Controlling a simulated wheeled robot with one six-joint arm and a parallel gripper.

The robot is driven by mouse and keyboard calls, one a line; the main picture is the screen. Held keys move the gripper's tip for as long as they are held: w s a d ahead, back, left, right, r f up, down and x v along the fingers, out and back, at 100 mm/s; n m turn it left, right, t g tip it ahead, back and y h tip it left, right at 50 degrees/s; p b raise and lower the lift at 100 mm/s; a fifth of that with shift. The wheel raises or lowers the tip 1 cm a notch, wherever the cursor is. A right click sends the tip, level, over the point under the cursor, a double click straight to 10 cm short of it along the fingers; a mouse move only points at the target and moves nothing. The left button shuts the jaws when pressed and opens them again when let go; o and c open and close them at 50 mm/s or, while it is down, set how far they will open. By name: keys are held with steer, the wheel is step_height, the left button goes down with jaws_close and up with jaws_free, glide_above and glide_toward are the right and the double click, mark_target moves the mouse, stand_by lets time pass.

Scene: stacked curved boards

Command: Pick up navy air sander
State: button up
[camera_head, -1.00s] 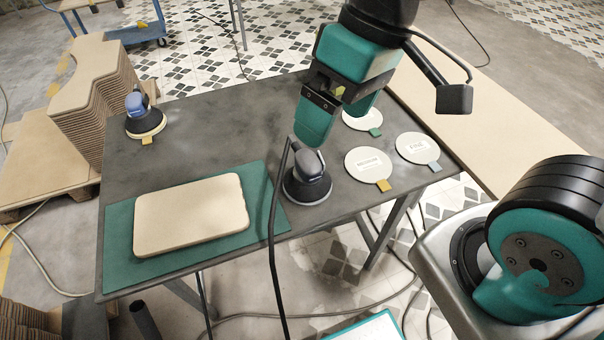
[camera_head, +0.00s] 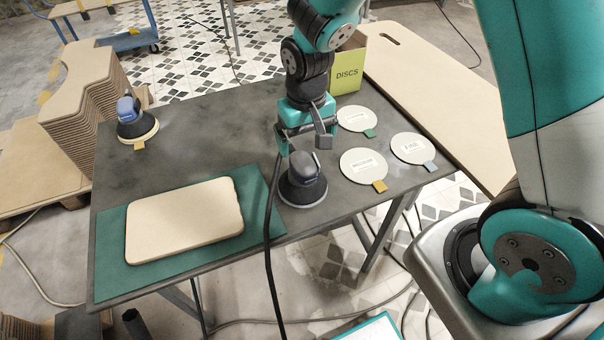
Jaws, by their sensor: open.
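Two sanders are on the dark table. A dark navy-grey sander (camera_head: 303,178) stands upright near the table's front edge, with a black hose beside it. A bluer sander (camera_head: 130,108) stands at the far left on a pale round pad with a yellow tab. My gripper (camera_head: 302,142) is open and empty, pointing down just behind and above the navy-grey sander. The fingertips are partly hidden by that sander's top, and I cannot tell if they touch it.
A pale board (camera_head: 185,220) lies on a green mat (camera_head: 112,272) to the left. Several white discs with coloured tabs, such as the front one (camera_head: 363,165), lie to the right. A yellow DISCS box (camera_head: 347,75) stands behind.

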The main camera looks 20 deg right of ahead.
mark_target(305, 158)
steer(key=shift+s+a+f+p, duration=0.15)
steer(key=shift+f+p, duration=0.3)
steer(key=shift+f, duration=1.2)
steer(key=shift+s+f+p, duration=0.15)
steer(key=shift+f+p, duration=0.3)
steer(key=shift+f, duration=1.2)
steer(key=c, duration=0.7)
